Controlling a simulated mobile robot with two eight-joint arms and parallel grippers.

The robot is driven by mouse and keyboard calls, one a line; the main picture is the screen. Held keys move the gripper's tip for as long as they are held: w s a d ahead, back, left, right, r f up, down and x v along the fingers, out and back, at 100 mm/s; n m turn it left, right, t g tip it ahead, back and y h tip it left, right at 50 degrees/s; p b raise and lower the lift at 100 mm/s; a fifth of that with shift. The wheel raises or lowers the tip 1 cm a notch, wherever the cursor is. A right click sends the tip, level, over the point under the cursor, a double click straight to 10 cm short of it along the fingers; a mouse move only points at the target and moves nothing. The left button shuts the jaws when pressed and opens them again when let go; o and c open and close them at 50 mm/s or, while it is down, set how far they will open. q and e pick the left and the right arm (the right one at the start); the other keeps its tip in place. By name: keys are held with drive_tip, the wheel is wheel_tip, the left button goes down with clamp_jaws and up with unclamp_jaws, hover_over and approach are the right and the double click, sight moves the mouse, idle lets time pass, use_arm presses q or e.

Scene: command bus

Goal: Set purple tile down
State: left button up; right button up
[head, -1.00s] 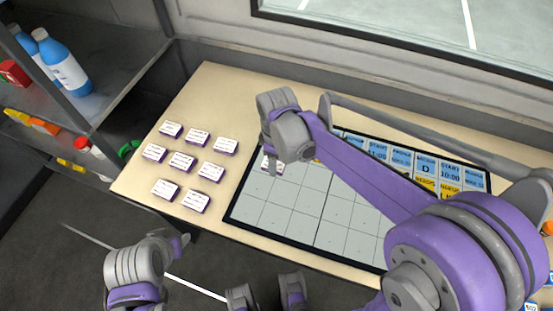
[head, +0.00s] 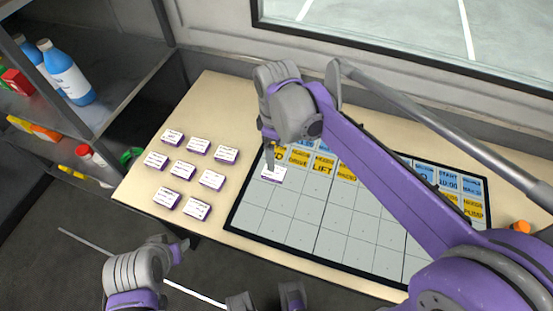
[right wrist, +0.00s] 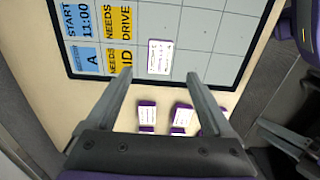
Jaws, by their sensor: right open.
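A purple tile with a white printed top (head: 273,174) lies flat on the grid board (head: 345,222), in the first column below a yellow label. The tile also shows in the right wrist view (right wrist: 160,57), just beyond the fingertips. My right gripper (head: 268,157) is close above and behind the tile. In the right wrist view its two fingers (right wrist: 160,77) are spread wide with nothing between them. A grey and purple part of my left arm (head: 135,275) is at the lower left; its finger gap is not clear.
Several similar tiles (head: 198,145) lie in rows on the table (head: 215,105) left of the board. Blue and yellow labels fill the board's upper rows; the lower cells are empty. A shelf (head: 110,105) with bottles stands at the left. An orange cap (head: 520,227) is at the right.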

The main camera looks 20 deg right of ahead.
drive_tip(key=s+d+f+m+t, duration=0.1)
drive_tip(key=s+d+f+m, duration=0.1)
drive_tip(key=s, duration=0.3)
drive_tip(key=s+d+f+m+t, duration=0.2)
drive_tip(key=s+m, duration=0.3)
drive_tip(key=s+d+f+m+t, duration=0.2)
drive_tip(key=s+f+m, duration=0.1)
drive_tip(key=s+m, duration=0.1)
drive_tip(key=shift+s+d, duration=0.35)
drive_tip(key=shift+s, duration=0.3)
